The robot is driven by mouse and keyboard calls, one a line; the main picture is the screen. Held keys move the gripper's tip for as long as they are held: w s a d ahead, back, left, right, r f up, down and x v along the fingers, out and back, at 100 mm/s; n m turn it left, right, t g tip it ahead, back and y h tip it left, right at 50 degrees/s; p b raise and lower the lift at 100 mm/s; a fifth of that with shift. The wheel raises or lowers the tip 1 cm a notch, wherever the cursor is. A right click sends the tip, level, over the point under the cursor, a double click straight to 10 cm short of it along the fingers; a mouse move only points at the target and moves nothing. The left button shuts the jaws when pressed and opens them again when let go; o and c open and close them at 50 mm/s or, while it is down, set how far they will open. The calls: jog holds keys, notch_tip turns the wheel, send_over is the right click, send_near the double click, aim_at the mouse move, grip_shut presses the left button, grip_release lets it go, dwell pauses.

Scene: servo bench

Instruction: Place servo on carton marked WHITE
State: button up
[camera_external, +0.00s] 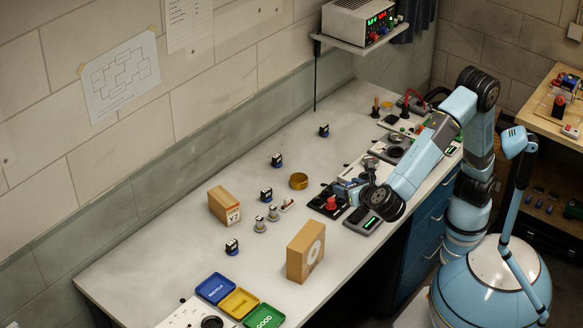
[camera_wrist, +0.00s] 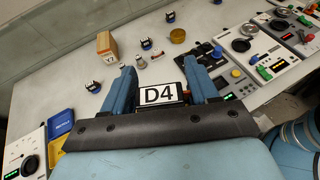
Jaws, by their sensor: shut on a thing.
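My gripper (camera_wrist: 159,68) is shut on a dark servo (camera_wrist: 160,95) with a white D4 label, held between its two blue fingers in the wrist view. In the outside view the arm reaches over the right part of the bench, and the held servo cannot be made out there. A brown carton (camera_external: 297,262) with a white round mark on its side stands upright near the front edge, left of the arm. I cannot read a word on it. A second carton (camera_external: 222,206) with a label like Y7 stands farther back, and in the wrist view (camera_wrist: 106,46).
Several other servos stand on the bench, one (camera_external: 232,246) near the cartons. Blue, yellow and green trays (camera_external: 263,318) lie at the front left. A device with a red knob (camera_external: 331,201) is below the arm. Bare bench (camera_external: 165,255) lies left of the cartons.

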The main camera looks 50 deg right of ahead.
jog(key=w+a+f, duration=0.4)
jog(key=w+a, duration=0.2)
jog(key=a, duration=0.1)
send_over(303, 231)
jog(key=f, duration=0.5)
jog(key=shift+s+d, duration=0.2)
jog(key=shift+s, duration=0.1)
jog(key=shift+w+a+f, duration=0.15)
jog(key=shift+f, duration=0.15)
jog(key=shift+w+a+f, duration=0.1)
jog(key=shift+f, duration=1.55)
jog(key=shift+f, duration=0.1)
jog(key=o, duration=1)
jog(key=shift+o, duration=0.2)
jog(key=v, duration=1.2)
